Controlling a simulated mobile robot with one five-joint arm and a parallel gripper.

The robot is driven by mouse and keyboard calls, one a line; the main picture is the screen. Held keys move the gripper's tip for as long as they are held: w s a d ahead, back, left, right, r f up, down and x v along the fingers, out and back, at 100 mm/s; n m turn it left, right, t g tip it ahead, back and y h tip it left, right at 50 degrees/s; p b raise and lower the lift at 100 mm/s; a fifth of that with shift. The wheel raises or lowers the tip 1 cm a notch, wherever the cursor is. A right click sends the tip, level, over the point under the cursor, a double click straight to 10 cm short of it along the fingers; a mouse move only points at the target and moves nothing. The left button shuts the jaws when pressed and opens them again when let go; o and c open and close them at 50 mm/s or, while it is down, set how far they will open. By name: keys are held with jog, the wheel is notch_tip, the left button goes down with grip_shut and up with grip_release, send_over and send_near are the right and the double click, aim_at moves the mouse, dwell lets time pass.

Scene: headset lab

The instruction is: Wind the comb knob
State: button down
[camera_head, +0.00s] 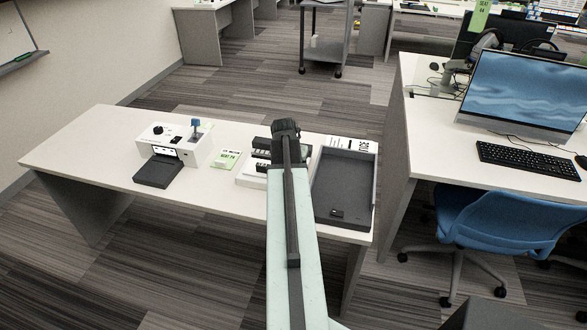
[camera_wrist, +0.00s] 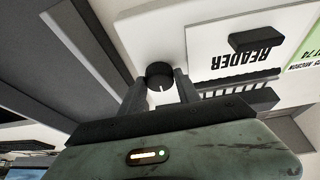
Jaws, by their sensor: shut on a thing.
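In the wrist view, the comb knob (camera_wrist: 159,71) is a round black knob with a white line on its face. My gripper (camera_wrist: 160,84) has one finger on each side of the knob and is shut on it. Beside the knob is a white unit (camera_wrist: 206,48) labelled READER, with a black toothed comb strip (camera_wrist: 238,84). In the head view, the same unit (camera_head: 247,178) stands on the white table, partly hidden by my arm. My fingertips and the knob are hidden there behind my wrist.
A dark grey tray (camera_head: 342,186) with a small dark piece in it lies right of the unit. A white device (camera_head: 197,152) with a blue-topped lever and a dark grey plate (camera_head: 159,171) stand to the left. A green card (camera_head: 225,159) lies between. The table's left end is clear.

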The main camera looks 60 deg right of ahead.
jog(key=shift+s+n+t, duration=0.4)
jog(key=shift+n, duration=0.8)
jog(key=shift+n+y, duration=0.3)
jog(key=c, duration=0.9)
grip_release()
jog(key=shift+w, duration=0.1)
jog(key=shift+a+r+p, duration=0.1)
jog(key=shift+r+p, duration=0.5)
jog(key=p+v, duration=0.6)
jog(key=shift+s+a+r, duration=0.25)
